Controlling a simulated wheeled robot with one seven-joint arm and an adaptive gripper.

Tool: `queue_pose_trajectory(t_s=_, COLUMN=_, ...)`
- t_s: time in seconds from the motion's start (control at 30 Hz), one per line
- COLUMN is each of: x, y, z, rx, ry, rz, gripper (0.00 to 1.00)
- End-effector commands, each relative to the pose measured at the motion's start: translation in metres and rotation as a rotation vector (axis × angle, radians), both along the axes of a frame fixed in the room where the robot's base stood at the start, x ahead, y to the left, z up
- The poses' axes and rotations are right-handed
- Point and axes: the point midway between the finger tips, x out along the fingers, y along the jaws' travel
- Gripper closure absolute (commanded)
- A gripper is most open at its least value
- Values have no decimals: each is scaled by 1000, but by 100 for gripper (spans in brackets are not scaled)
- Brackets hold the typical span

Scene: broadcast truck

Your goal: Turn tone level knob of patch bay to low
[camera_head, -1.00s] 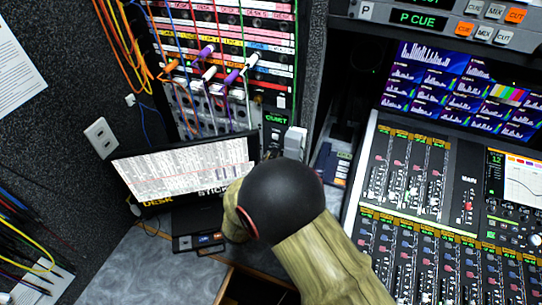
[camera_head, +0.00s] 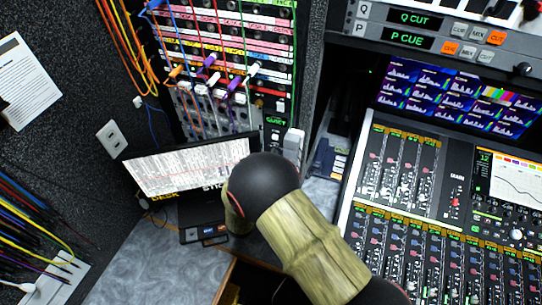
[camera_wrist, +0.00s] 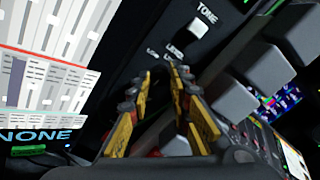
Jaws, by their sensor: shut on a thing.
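The patch bay (camera_head: 205,52) stands at the back, with cords plugged into it. In the wrist view its dark panel (camera_wrist: 125,40) carries a TONE label (camera_wrist: 207,13) above a light knob or switch (camera_wrist: 199,27). A LEVEL label (camera_wrist: 173,51) and a partly hidden smaller label sit just above my fingertips. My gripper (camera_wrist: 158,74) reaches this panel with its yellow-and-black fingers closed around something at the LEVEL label. The tone level knob is hidden between the fingers, so its setting cannot be read. In the head view my arm hides the gripper.
A tilted monitor (camera_head: 180,165) stands left of my arm, with a small black device (camera_head: 205,232) on the grey desk (camera_head: 150,270). A mixing console (camera_head: 440,235) fills the right. Light blocks (camera_wrist: 262,68) stand close to the right of my fingers.

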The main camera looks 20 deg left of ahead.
Motion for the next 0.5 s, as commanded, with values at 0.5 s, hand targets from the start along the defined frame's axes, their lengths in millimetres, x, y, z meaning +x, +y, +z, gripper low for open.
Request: queue_pose_trajectory(t_s=0.5, x=0, y=1, z=0, rx=-114, ry=8, rz=2, gripper=100)
